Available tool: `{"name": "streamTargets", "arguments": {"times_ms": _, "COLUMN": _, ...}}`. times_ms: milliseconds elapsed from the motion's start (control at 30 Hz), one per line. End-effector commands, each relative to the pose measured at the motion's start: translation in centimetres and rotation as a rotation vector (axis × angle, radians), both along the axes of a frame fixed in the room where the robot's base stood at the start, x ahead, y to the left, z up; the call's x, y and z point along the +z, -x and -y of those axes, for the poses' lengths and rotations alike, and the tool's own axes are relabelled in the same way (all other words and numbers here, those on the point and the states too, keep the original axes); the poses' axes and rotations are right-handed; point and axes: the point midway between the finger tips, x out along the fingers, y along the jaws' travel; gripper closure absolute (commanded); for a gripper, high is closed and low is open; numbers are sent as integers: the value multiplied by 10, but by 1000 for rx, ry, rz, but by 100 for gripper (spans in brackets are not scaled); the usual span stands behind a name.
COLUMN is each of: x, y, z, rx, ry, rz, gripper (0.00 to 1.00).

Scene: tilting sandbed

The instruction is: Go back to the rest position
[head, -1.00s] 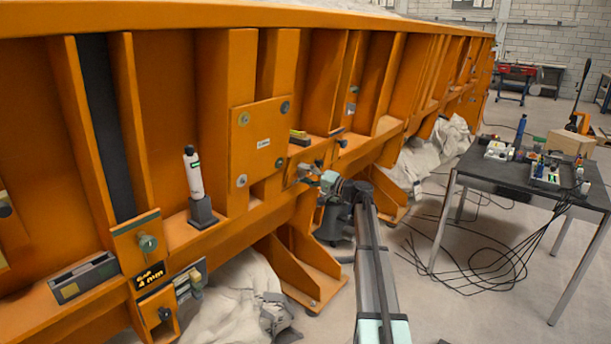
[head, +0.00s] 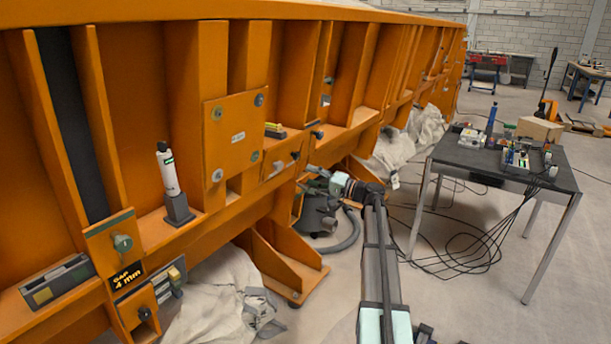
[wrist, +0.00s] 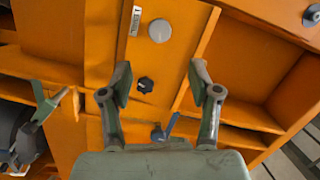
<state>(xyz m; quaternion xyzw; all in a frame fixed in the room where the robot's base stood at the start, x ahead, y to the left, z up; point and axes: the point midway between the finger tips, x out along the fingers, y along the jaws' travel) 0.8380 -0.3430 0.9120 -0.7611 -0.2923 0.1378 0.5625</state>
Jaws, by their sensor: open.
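My gripper (head: 314,178) is close to the orange sandbed wall (head: 295,80) in the head view, at the end of my outstretched arm. In the wrist view my gripper (wrist: 160,88) has its two fingers spread wide with nothing between them. Beyond the fingers are an orange panel with a pale round knob (wrist: 159,31), a small black knob (wrist: 145,85) and a blue lever (wrist: 166,128). Whether the fingers touch the wall cannot be told, but they look apart from it.
A white cylinder (head: 168,172) stands in a dark holder on the ledge. A grey vacuum (head: 318,214) with a hose sits on the floor behind my arm. A dark table (head: 470,158) with tools stands at the right, cables hanging below.

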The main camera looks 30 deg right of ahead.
Motion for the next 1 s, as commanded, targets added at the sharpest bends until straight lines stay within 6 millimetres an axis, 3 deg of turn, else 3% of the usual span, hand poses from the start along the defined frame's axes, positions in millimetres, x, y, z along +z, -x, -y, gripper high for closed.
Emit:
{"name": "streamTargets", "arguments": {"times_ms": 467, "x": 0, "y": 1, "z": 1, "rx": 1, "ry": -8, "rz": -6, "gripper": 38}}
{"name": "streamTargets", "arguments": {"times_ms": 633, "x": -25, "y": 5, "z": -4, "rx": -5, "ry": 42, "rz": -113, "gripper": 38}}
{"name": "streamTargets", "arguments": {"times_ms": 667, "x": -35, "y": 9, "z": -7, "rx": -9, "ry": 64, "rz": -146, "gripper": 38}}
{"name": "streamTargets", "arguments": {"times_ms": 767, "x": -90, "y": 28, "z": -20, "rx": -18, "ry": 139, "rz": -287, "gripper": 38}}
{"name": "streamTargets", "arguments": {"times_ms": 1000, "x": -232, "y": 82, "z": -85, "rx": 29, "ry": 299, "rz": -618, "gripper": 38}}
